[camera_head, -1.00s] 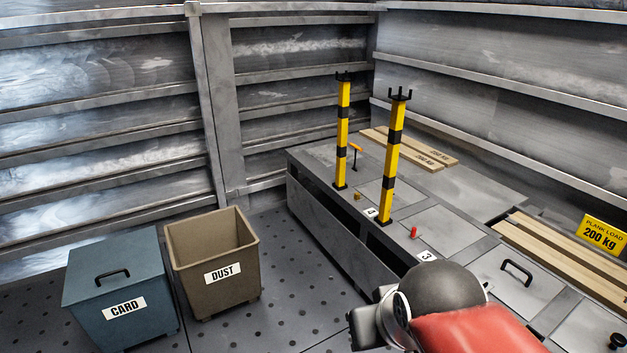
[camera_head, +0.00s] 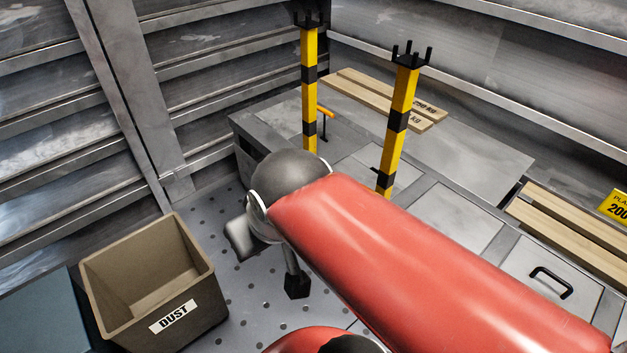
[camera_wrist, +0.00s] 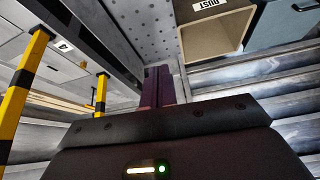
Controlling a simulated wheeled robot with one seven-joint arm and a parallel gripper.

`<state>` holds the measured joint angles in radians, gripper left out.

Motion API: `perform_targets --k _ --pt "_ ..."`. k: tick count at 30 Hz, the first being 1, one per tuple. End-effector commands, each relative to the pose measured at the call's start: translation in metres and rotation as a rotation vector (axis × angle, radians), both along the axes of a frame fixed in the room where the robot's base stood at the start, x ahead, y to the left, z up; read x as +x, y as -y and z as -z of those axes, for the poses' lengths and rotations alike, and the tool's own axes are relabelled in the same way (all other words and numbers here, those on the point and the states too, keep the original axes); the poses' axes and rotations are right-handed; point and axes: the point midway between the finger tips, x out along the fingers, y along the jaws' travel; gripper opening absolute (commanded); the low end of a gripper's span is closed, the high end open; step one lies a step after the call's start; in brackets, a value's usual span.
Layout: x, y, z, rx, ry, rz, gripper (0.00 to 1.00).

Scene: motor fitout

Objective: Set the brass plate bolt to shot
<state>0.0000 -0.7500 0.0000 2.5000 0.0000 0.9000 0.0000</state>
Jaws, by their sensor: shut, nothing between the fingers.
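I cannot make out the brass plate bolt in either current view. Part of the bench top (camera_head: 455,220) is hidden behind my red arm in the head view. In the wrist view the fingers of my gripper (camera_wrist: 158,78) are shut and empty. They are in front of the perforated floor, beside the bench edge.
Two yellow-black posts (camera_head: 309,85) (camera_head: 397,125) stand upright on the bench. A small orange-handled T-piece (camera_head: 325,112) stands by the left one. Planks (camera_head: 375,95) lie behind.

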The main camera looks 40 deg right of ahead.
Motion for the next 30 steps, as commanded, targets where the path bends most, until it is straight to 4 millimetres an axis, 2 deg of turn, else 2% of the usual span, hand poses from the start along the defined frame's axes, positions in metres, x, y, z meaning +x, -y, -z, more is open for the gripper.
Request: perform_targets --k 8,11,14,17,23,30 --pt "0.0 0.001 0.001 -0.003 -0.005 -0.002 0.0" --pt "0.004 0.005 0.01 -0.036 -0.048 -0.018 0.0" --pt "0.01 0.018 0.03 -0.117 -0.151 -0.059 0.0" --pt "0.02 0.038 0.059 -0.247 -0.309 -0.13 0.0" --pt "0.046 0.087 0.113 -0.564 -0.664 -0.317 0.0" --pt "0.095 0.135 0.167 -0.977 -1.064 -0.576 0.0"
